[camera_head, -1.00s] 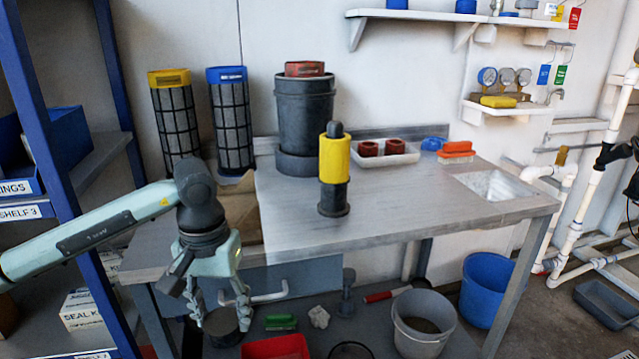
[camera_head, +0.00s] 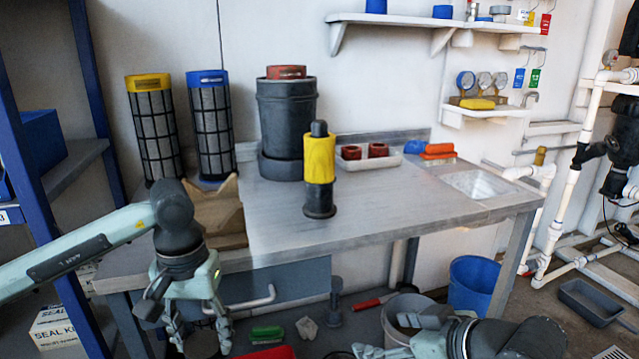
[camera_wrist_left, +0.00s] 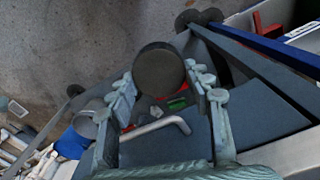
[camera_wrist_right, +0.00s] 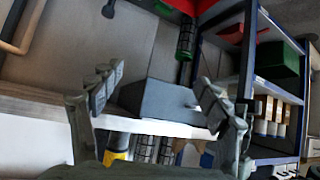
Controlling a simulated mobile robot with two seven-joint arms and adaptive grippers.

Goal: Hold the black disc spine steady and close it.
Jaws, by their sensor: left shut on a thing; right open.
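My left gripper (camera_head: 197,335) is shut on a black round-ended piece, which I take to be the black disc spine (camera_wrist_left: 158,72). The piece sits between the two fingers in the left wrist view (camera_wrist_left: 160,88), end towards the camera; its length is hidden. The gripper is in front of the bench, below its top. My right gripper (camera_head: 398,335) is open and empty at the bottom of the head view, apart from the spine. Its spread fingers show in the right wrist view (camera_wrist_right: 160,100).
A yellow-and-black upright cylinder (camera_head: 320,160) stands on the bench (camera_head: 400,210). Behind it are a dark canister (camera_head: 285,120), yellow-topped (camera_head: 153,130) and blue-topped (camera_head: 211,125) mesh cylinders, and a white tray (camera_head: 368,163). A blue bucket (camera_head: 476,285) stands below.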

